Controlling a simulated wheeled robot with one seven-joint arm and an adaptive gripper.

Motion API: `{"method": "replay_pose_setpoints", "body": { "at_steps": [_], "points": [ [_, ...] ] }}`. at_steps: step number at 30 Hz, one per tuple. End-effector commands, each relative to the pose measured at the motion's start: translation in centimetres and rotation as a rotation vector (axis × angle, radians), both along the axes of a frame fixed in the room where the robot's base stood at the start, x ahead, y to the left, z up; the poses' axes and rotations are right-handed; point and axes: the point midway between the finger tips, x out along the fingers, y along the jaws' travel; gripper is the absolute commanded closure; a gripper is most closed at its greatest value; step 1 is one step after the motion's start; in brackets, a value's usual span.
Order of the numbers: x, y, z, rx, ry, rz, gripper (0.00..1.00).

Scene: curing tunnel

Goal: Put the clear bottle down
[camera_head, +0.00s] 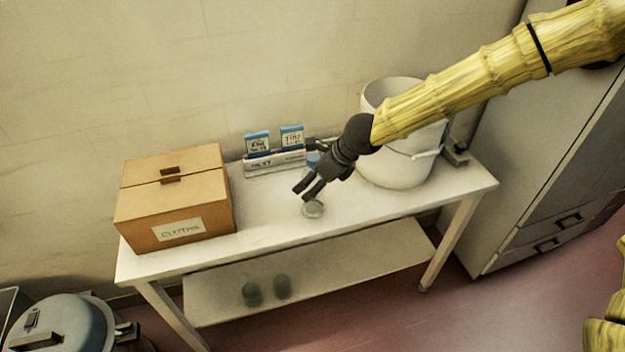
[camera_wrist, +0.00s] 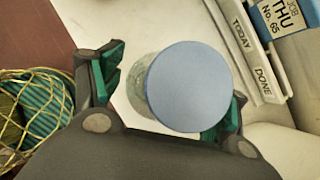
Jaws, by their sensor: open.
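The clear bottle shows in the wrist view as a pale clear wall (camera_wrist: 137,88) under a round blue-grey lid (camera_wrist: 188,86). It stands upright between the two green-padded fingers. My gripper (camera_wrist: 160,95) is open around it, and I cannot tell whether the right pad touches, since the lid partly covers it. In the head view my gripper (camera_head: 308,192) points down at the white table (camera_head: 270,220).
A cardboard box (camera_head: 175,200) marked CLOTHS stands at the left. A white bucket (camera_head: 393,165) stands close on the right. A card holder (camera_head: 275,163) with blue-topped cards is behind. Two dark round things (camera_head: 267,290) show at the lower shelf. The front table strip is clear.

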Motion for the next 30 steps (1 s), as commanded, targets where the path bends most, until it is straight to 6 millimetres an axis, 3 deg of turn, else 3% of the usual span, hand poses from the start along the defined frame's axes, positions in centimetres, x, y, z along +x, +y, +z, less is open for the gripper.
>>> {"method": "replay_pose_setpoints", "body": {
  "at_steps": [8,30],
  "points": [
    [-0.2,-0.5,1.2,0.001,-0.001,-0.001,0.25],
    [-2.6,-5.2,9.3,0.001,-0.002,-0.001,0.25]
  ]
}}
